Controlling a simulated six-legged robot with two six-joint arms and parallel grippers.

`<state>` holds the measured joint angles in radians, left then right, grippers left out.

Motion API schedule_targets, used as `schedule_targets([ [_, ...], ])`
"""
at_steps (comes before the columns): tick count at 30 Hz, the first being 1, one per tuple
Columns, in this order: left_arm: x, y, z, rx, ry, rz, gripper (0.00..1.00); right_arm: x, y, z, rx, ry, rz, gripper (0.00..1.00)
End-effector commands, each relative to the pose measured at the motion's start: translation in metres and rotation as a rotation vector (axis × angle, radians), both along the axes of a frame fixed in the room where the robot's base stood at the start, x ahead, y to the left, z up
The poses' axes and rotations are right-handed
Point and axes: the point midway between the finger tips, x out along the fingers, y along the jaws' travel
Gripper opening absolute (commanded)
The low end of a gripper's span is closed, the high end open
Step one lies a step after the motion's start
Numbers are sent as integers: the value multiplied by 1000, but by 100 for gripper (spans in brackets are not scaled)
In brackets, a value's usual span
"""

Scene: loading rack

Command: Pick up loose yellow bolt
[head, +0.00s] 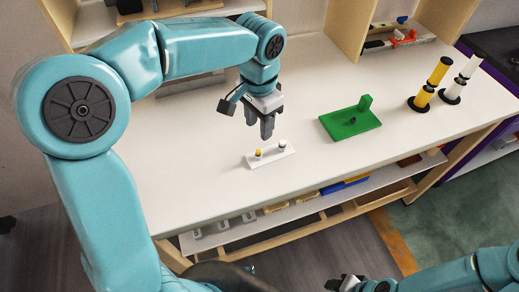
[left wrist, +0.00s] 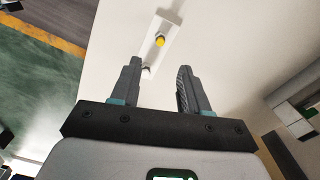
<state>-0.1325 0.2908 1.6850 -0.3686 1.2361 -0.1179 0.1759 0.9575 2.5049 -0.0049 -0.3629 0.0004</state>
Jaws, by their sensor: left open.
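A yellow bolt (head: 259,153) stands at the left end of a small white plate (head: 270,156) on the white table. A second, pale-headed bolt (head: 282,146) stands at the plate's right end. My left gripper (head: 267,133) is open and empty above and behind the plate, pointing down. In the left wrist view, the yellow bolt (left wrist: 160,41) shows ahead of the open fingers (left wrist: 159,66), and the pale bolt (left wrist: 148,71) shows between them. Neither bolt is held. My right gripper (head: 343,284) is at the bottom edge, partly cut off; its jaw state is unclear.
A green plate (head: 350,124) with an upright block lies right of the white plate. Yellow (head: 430,84) and white (head: 460,80) stacked posts stand further right. A shelf (head: 320,200) with several parts runs below the table's front edge. The table around the white plate is clear.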

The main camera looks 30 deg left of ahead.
Motion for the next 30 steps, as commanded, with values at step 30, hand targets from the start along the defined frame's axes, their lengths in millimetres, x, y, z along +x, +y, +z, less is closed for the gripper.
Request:
schedule_targets([
  [30,4,3,-94,0,0,-1,22,0,0,1,0,0,0,43],
])
